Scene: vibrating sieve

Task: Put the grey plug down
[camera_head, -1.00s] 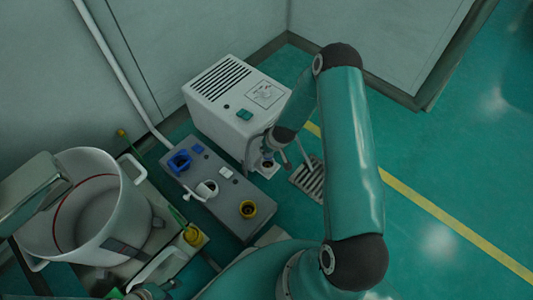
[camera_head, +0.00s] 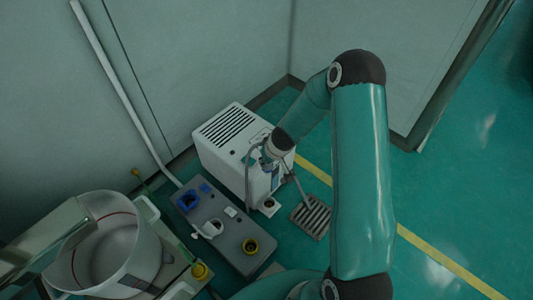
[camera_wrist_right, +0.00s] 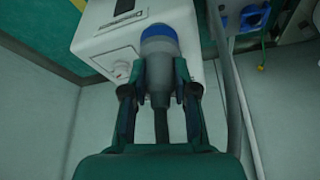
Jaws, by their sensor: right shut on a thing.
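In the right wrist view my right gripper (camera_wrist_right: 160,88) is shut on the grey plug (camera_wrist_right: 158,62). The plug has a grey body and a blue end. The blue end points away from my wrist, in front of the white box (camera_wrist_right: 115,30); I cannot tell if they touch. A dark cable (camera_wrist_right: 161,125) runs back from the plug between the fingers. In the head view my right gripper (camera_head: 266,162) is small, beside the front of the white box (camera_head: 232,146), and mostly hides the plug. My left gripper is not in view.
A white pot (camera_head: 118,258) stands at lower left. Green floor lies clear at right.

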